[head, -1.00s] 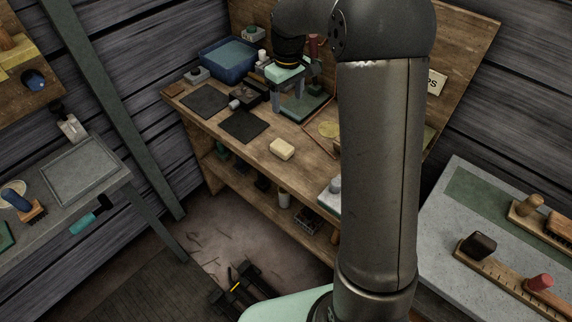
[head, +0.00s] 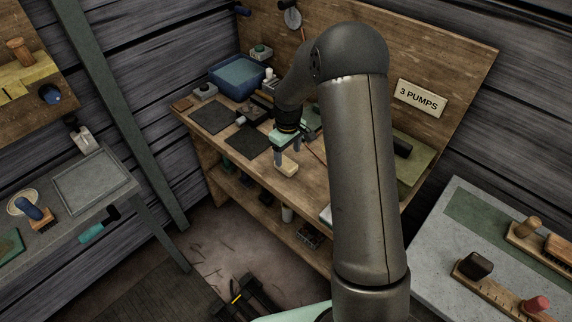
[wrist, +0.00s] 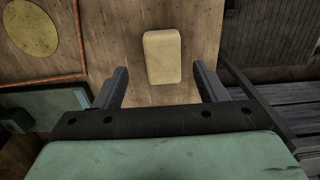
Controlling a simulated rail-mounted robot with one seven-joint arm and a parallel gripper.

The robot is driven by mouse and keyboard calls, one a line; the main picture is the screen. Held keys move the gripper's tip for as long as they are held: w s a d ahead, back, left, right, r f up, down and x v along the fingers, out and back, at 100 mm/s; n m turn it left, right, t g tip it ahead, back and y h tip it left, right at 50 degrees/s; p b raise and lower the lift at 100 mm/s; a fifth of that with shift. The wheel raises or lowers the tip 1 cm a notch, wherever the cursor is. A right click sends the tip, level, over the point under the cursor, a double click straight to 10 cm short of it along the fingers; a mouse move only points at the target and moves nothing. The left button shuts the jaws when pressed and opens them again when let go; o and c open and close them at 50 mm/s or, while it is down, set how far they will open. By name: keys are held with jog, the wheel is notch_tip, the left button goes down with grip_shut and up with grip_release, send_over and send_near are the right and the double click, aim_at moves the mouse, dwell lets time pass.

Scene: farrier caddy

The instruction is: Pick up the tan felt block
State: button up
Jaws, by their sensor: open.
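The tan felt block (head: 288,167) lies on the wooden workbench near its front edge. In the wrist view the block (wrist: 162,56) lies flat on the bare wood, ahead of my gripper and roughly between the lines of its fingers. My gripper (head: 287,156) is at the block in the head view, its fingers pointing down. In the wrist view my gripper (wrist: 162,84) is open, with one finger on each side and nothing between them. Whether the fingertips are level with the block cannot be told.
The workbench (head: 220,150) holds dark mats (head: 247,142) and a blue bin (head: 237,76) to the left. A yellow disc (wrist: 30,28) and an orange-red strip (wrist: 50,80) lie left of the block in the wrist view. The bench edge is close on the right there.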

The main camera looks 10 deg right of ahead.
aim_at(286, 163)
jog(key=f, duration=0.2)
jog(key=f+p, duration=0.1)
jog(key=f, duration=0.1)
jog(key=shift+a, duration=0.3)
jog(key=c, duration=1.3)
jog(key=shift+r, duration=0.1)
jog(key=shift+w+r, duration=0.1)
jog(key=shift+r, duration=0.15)
notch_tip(286, 163, up, 2)
jog(key=shift+r+b, duration=0.15)
jog(key=shift+b, duration=0.2)
jog(key=s+a+r+b, duration=0.1)
jog(key=s+a+r, duration=0.1)
jog(key=s+r, duration=0.1)
jog(key=s+a+r+b, duration=0.1)
jog(key=s+a+r, duration=0.1)
jog(key=s, duration=0.3)
jog(key=s+a+r+b, duration=0.1)
jog(key=s+a+r, duration=0.1)
jog(key=s+r, duration=0.2)
jog(key=shift+s+a+r+b, duration=0.2)
jog(key=shift+s+r+b, duration=0.1)
jog(key=shift+r+b, duration=0.15)
